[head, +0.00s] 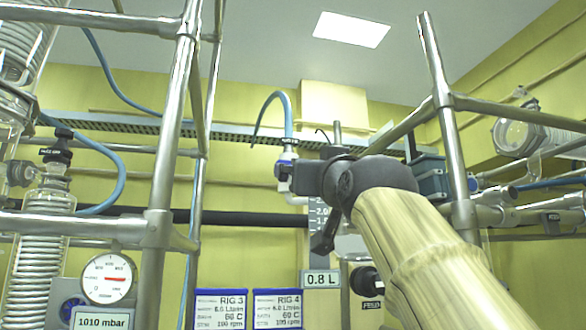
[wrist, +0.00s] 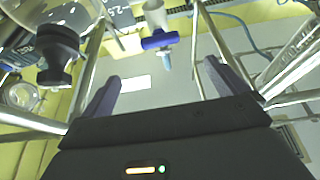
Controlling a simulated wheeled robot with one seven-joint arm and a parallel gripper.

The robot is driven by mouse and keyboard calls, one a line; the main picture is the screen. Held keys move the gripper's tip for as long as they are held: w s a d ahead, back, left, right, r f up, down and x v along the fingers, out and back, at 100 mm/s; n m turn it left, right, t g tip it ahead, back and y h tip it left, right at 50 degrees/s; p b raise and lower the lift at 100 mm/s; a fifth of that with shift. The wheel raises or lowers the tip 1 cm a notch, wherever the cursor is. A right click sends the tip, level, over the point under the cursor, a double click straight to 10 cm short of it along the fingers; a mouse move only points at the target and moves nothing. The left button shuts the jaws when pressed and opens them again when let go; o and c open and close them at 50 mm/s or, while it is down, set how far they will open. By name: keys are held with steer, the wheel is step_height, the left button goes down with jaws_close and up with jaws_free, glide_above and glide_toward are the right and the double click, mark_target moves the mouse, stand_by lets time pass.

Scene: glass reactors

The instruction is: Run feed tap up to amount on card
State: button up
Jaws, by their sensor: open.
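A black knob (head: 366,281) with a label that seems to read FEED sits low, below my arm. Above the card is a grey graduated scale (head: 319,212), partly hidden by my gripper. My gripper (head: 308,178) is raised in front of the scale, above the knob. In the wrist view my gripper (wrist: 162,72) is open, its fingers wide apart with nothing between them. A blue-handled valve (wrist: 158,40) shows beyond the fingers. A dark knob (wrist: 58,50) is at upper left; I cannot tell whether it is the feed knob.
Metal frame posts stand left (head: 165,150) and right (head: 448,120) of my arm. Glassware with a coil (head: 45,230) and a pressure dial (head: 108,279) with a 1010 mbar display are at left. Cards for RIG 3 (head: 220,308) and RIG 4 (head: 277,308) stand low in the middle.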

steer(key=shift+w+r, duration=0.1)
steer(key=p+x, duration=1.6)
steer(key=p, duration=0.9)
steer(key=shift+r, duration=0.1)
steer(key=shift+w+a+p, duration=0.25)
steer(key=shift+w+p, duration=0.25)
steer(key=shift+w, duration=0.15)
steer(key=c, duration=1)
